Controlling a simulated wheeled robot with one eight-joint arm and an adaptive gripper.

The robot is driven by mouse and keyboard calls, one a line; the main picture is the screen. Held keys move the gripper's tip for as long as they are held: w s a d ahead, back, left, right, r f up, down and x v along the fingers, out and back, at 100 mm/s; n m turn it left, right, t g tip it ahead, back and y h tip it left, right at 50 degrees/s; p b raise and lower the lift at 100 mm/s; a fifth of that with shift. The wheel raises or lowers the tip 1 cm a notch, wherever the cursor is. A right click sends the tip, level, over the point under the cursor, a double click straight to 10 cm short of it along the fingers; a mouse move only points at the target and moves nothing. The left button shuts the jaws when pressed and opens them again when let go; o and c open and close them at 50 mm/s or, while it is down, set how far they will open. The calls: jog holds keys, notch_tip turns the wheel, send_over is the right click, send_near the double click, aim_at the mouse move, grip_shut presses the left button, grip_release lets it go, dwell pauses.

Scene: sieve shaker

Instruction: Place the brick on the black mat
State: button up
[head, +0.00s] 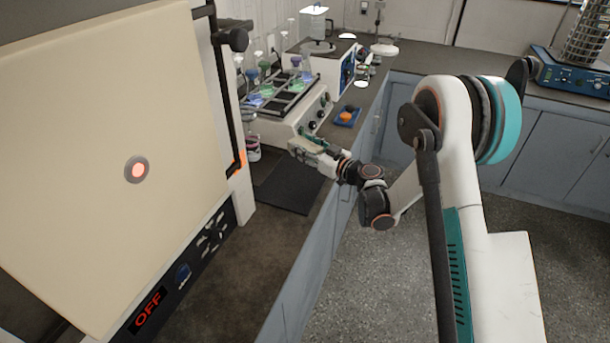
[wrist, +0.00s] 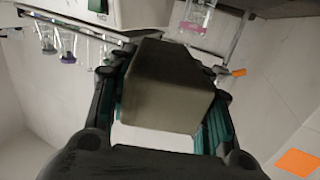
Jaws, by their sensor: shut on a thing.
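My gripper (head: 306,148) is shut on the brick. In the wrist view the brick (wrist: 166,88) is a grey-brown block between the two green-padded fingers. In the head view I cannot make the brick out clearly at the gripper's end. The black mat (head: 288,187) lies flat on the dark bench top, between the large cream-fronted box and the bench's front edge. Its visible surface is bare. In the head view my gripper appears above the mat's far end, beside the shaker; I cannot tell its exact height.
A shaker (head: 290,124) with several flasks of coloured liquid stands just behind the mat. The large cream-fronted box (head: 110,150) stands close on the left. A blue tray (head: 347,117) with an orange thing lies farther back. Bare bench (head: 235,250) lies in front of the mat.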

aim_at(305, 176)
notch_tip(305, 176, down, 9)
jog(key=b, duration=0.3)
jog(key=shift+f, duration=0.1)
jog(key=o, duration=1.3)
